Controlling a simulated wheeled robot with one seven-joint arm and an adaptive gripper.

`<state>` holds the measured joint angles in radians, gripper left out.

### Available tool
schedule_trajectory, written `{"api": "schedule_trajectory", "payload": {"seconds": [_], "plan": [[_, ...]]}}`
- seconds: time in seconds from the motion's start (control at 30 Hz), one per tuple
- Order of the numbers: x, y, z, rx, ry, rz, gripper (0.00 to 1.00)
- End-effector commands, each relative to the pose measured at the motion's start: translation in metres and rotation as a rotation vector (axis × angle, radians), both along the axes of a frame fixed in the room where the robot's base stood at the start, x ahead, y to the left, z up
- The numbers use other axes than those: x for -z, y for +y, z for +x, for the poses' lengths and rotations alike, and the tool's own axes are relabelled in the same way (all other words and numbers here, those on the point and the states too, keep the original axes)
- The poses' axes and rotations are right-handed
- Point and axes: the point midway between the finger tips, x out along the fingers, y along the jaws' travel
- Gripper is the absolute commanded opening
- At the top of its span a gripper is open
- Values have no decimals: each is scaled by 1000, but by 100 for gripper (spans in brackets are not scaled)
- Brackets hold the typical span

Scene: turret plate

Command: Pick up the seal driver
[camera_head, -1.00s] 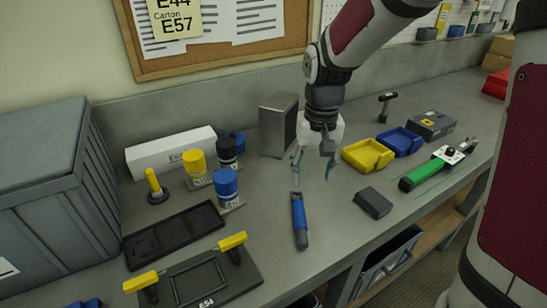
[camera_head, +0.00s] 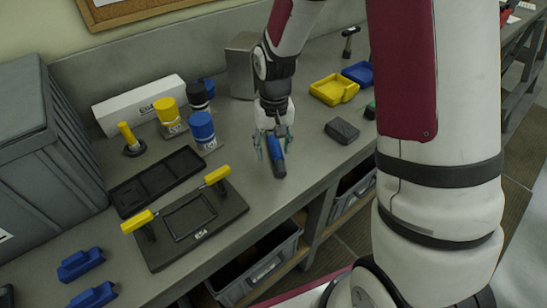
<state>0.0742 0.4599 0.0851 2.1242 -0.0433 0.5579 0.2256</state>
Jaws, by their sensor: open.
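A blue tool with a dark end (camera_head: 277,160) lies on the grey workbench and looks like the seal driver, though no label on it can be read. My gripper (camera_head: 272,148) points down over its far end. The fingers are open, one on each side of the tool. The tool's far end is partly hidden by the gripper, and I cannot tell whether a finger touches it.
A black plate with yellow handles (camera_head: 196,222) and a dark tray (camera_head: 157,180) lie to the left. Capped cylinders (camera_head: 202,130) and a yellow upright tool (camera_head: 127,136) stand behind them. A dark block (camera_head: 342,130) and a yellow bin (camera_head: 334,90) are to the right.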

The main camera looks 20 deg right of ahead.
Motion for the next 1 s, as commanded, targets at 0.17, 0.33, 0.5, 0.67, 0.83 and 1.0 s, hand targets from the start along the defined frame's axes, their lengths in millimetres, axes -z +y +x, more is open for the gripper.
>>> {"api": "schedule_trajectory", "payload": {"seconds": [0.17,0.33,0.5,0.67,0.83,1.0], "plan": [[25,3,2,-2,4,0,51],[38,4,3,-2,1,-1,51],[38,2,2,-2,-1,1,51],[37,0,1,-1,-2,3,29],[36,0,1,-1,-2,3,0],[36,1,2,-1,-2,2,0]]}}
